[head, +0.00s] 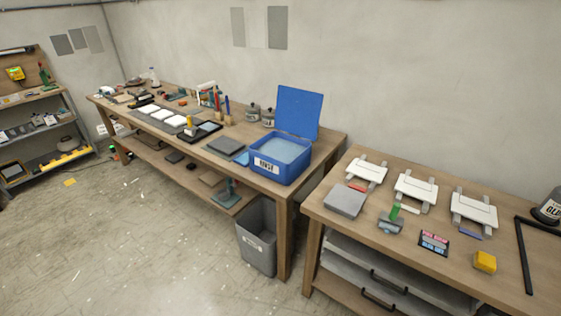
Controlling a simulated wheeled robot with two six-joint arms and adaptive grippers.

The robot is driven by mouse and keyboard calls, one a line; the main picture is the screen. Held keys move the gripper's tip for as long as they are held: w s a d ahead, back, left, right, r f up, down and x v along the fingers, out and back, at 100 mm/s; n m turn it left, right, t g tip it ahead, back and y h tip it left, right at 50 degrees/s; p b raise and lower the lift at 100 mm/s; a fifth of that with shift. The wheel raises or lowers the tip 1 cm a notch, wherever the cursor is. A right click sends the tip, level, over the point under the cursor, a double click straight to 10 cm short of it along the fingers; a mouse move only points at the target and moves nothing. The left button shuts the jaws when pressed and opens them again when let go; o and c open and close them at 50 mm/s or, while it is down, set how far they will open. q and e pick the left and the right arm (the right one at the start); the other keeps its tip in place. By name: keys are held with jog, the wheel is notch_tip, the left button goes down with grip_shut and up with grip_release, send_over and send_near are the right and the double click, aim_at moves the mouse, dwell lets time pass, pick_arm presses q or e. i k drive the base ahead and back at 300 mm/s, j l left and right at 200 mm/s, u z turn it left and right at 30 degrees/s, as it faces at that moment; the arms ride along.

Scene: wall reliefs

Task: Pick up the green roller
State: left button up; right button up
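A green upright handle (395,211), which looks like the green roller, stands on the right wooden table (325,213). Its lower end meets a small grey block (391,225) with a bluish part at its front. Whether the roller rests in the block or behind it is too small to tell. Neither of my grippers is in view.
Around it lie a grey slab (344,200), white panels (415,188), a pink-and-blue card (434,243) and a yellow block (485,262). A black angled frame (522,255) lies at right. The long bench (318,157) holds a blue bin (281,164). Floor at left is open.

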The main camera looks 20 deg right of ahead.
aim_at(392, 217)
jog(key=z, duration=1.55)
